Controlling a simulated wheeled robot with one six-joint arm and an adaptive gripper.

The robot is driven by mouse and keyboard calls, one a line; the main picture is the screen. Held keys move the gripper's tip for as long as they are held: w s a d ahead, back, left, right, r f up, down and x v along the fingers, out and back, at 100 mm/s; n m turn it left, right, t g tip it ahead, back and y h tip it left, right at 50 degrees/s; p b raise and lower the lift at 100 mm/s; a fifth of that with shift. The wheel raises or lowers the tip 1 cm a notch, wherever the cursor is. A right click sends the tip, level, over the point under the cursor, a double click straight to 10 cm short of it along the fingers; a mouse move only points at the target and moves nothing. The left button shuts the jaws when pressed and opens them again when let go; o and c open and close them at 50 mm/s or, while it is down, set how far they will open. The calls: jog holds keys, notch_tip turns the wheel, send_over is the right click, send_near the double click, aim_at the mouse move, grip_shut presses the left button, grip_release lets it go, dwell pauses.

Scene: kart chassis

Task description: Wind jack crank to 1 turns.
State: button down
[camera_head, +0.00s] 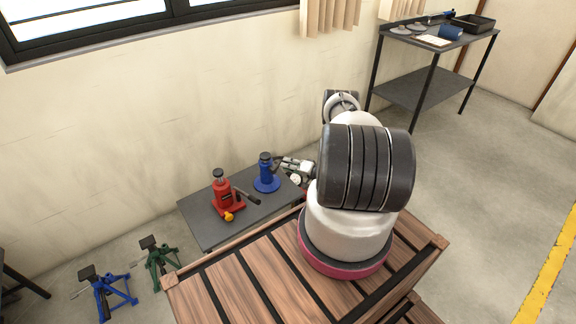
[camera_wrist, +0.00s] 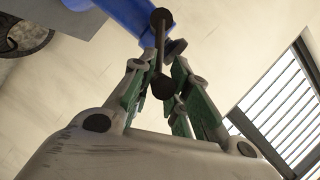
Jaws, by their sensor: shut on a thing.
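A blue jack (camera_head: 266,170) with a dark top stands upright on a round blue base on a small grey table. A dark crank (camera_head: 277,158) reaches from its right side to my gripper (camera_head: 288,163). In the wrist view the blue body (camera_wrist: 128,14) fills the top, and a dark rod with rounded ends (camera_wrist: 160,50) runs down from it between my green-padded fingers (camera_wrist: 166,78). My gripper is shut on the crank's handle. My arm hides part of the area right of the jack.
A red bottle jack (camera_head: 222,192) with a dark handle stands left of the blue jack on the grey table (camera_head: 208,228). Blue (camera_head: 104,295) and green (camera_head: 158,262) stands are on the floor at left. The wall is close behind.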

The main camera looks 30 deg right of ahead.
jog(key=c, duration=1.4)
grip_release()
jog(key=shift+o, duration=0.2)
jog(key=v, duration=1.2)
